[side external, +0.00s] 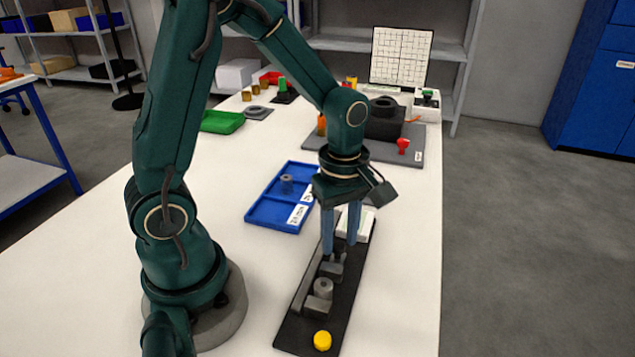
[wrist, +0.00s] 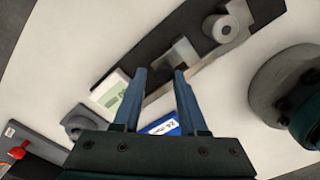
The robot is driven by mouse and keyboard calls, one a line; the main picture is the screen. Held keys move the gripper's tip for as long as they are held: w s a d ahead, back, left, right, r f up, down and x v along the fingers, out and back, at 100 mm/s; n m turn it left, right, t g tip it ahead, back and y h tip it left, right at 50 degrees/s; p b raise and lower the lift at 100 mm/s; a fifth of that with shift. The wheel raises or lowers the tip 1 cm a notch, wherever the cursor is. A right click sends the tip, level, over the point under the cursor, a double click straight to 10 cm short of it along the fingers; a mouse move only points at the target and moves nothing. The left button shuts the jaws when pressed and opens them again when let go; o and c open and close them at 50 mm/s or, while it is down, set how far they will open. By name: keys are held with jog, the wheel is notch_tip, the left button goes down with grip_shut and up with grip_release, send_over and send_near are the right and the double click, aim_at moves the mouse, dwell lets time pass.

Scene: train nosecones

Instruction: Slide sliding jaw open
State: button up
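A long dark fixture plate (side external: 345,289) lies on the white table. On it is a grey block (side external: 330,270), which looks like the sliding jaw. A grey cylinder (side external: 323,288) with a hole in its top stands between this jaw and another grey block (side external: 317,307) nearer the camera. In the wrist view the sliding jaw (wrist: 182,54) and the cylinder (wrist: 220,28) lie beyond my fingertips. My gripper (side external: 340,249) points down over the far part of the fixture, beside the jaw. Its blue fingers (wrist: 160,73) are apart, with nothing seen held. Whether a finger touches the jaw cannot be told.
A yellow knob (side external: 322,341) is on the fixture's near end. A white box with a green panel (side external: 358,224) is at its far end. A blue tray (side external: 265,211) holding a grey part lies to the left. A grey board (side external: 417,158) with a red knob is behind. The table's right side is clear.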

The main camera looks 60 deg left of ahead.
aim_at(339, 243)
jog(key=shift+r, duration=2.6)
jog(key=shift+d+r, duration=0.1)
jog(key=shift+r, duration=0.15)
jog(key=s+d+r+m+t, duration=0.2)
jog(key=s+r+m+t, duration=0.3)
jog(key=m, duration=1.3)
jog(key=s+r, duration=0.1)
jog(key=s, duration=0.1)
jog(key=shift+s+d+r+t, duration=0.2)
jog(key=shift+s+d+t, duration=0.05)
jog(key=shift+s+t, duration=0.1)
